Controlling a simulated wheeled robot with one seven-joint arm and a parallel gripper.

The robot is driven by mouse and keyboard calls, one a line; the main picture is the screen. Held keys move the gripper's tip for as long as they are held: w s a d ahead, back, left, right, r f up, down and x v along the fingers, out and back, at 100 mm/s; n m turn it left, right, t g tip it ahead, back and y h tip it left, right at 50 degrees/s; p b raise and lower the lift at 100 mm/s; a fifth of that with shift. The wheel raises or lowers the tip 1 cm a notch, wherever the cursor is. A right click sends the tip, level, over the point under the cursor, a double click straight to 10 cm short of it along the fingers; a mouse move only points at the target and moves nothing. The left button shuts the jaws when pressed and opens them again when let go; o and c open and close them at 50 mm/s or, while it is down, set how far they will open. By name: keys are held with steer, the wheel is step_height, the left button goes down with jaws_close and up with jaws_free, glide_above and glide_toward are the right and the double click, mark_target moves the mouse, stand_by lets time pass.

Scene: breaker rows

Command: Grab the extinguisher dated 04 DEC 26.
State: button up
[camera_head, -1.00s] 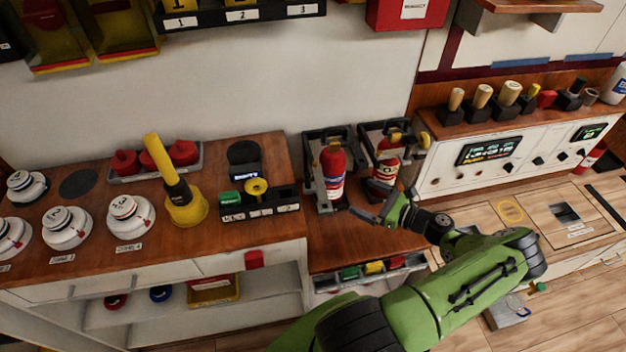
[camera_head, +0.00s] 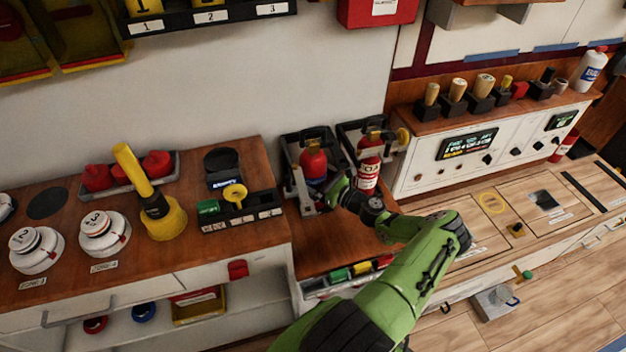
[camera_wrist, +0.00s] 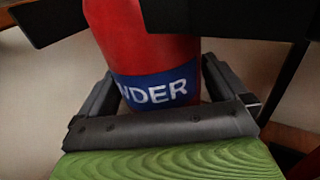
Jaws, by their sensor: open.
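Two red extinguishers stand side by side in dark holders on the wooden counter in the head view. The left extinguisher (camera_head: 312,163) has a blue band, and the right extinguisher (camera_head: 368,172) has a white label. I cannot read a date on either. My gripper (camera_head: 318,194) is at the front of the left one and hides its lower part.
The dark holder (camera_head: 296,187) surrounds the left extinguisher, and its dark parts cross the top of the wrist view. A yellow plunger (camera_head: 163,218) and a black rack (camera_head: 241,212) stand to the left. A white control panel (camera_head: 465,150) is to the right.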

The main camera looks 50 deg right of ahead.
steer(key=shift+w, duration=0.35)
steer(key=c, duration=1.7)
steer(key=shift+r, duration=0.25)
steer(key=shift+c, duration=0.6)
